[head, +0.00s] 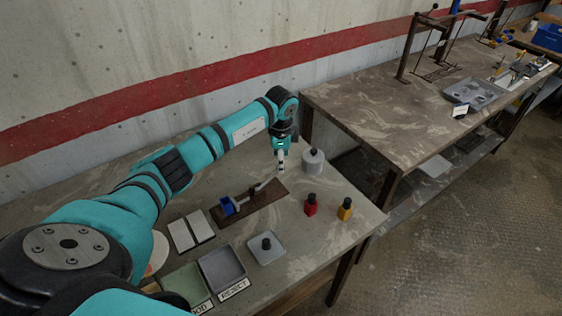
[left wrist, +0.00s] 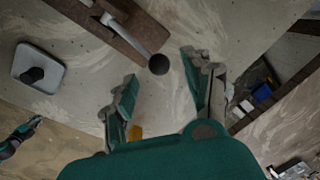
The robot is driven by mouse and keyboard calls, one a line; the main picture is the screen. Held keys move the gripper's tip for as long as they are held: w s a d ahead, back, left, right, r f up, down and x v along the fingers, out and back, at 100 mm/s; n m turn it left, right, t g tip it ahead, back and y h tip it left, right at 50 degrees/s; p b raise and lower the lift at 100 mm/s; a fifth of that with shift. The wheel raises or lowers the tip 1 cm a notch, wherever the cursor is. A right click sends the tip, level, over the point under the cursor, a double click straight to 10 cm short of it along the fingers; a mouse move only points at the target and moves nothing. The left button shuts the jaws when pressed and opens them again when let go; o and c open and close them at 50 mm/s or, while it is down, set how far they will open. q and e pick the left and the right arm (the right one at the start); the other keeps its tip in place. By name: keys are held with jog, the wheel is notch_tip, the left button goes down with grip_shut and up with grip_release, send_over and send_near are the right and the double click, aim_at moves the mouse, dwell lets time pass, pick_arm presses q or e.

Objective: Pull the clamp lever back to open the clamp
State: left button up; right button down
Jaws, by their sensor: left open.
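The clamp sits on a dark brown board (head: 262,208) on the near table, with a blue part (head: 228,205) at its left end. Its grey lever (head: 264,186) slants up to the right, toward my left gripper. In the left wrist view, the lever bar (left wrist: 130,37) ends in a round black knob (left wrist: 158,64). My left gripper (head: 281,169) is above the board's right end. Its two fingers (left wrist: 159,66) are open and apart, with the knob showing between their tips. No contact with the knob is visible.
A grey cylinder (head: 313,162) stands close right of the gripper. A red bottle (head: 311,206) and a yellow bottle (head: 345,210) stand near the right edge. A knobbed plate (head: 266,249), white tiles (head: 191,231), and green (head: 184,282) and grey (head: 221,267) trays lie in front.

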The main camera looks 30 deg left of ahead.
aim_at(270, 178)
pick_arm(q)
notch_tip(270, 178, down, 2)
jog(key=shift+f, duration=0.15)
jog(key=shift+w+a+f, duration=0.15)
jog(key=shift+w+f, duration=0.05)
jog(key=shift+f, duration=0.45)
jog(key=shift+s, duration=0.1)
jog(key=shift+c, duration=0.8)
grip_shut()
pick_arm(e)
jog(key=shift+s+d+r, duration=0.35)
jog(key=shift+s+d, duration=0.1)
jog(key=shift+s, duration=0.1)
